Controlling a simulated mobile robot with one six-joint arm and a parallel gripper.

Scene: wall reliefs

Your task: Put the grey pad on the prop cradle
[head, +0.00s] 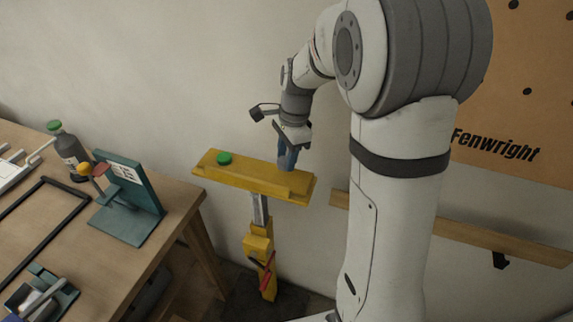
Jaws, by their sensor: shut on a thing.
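The prop cradle (245,178) is a yellow, beam-like top on an upright prop (259,245) beside the wall. My gripper (288,152) is above the right part of the cradle, pointing down. It is shut on a small blue-grey piece, which I take to be the grey pad (287,160). The piece's lower end is at or just above the cradle's top; I cannot tell whether they touch. The fingers hide part of it. A green round knob or cap (224,158) is on the cradle's left part.
A wooden table (150,255) at left bears a teal stand (130,190), a green-capped bottle (70,150) and a black frame (45,205). A wooden rail (480,236) and an orange panel (530,90) are on the wall at right. My arm fills the middle right.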

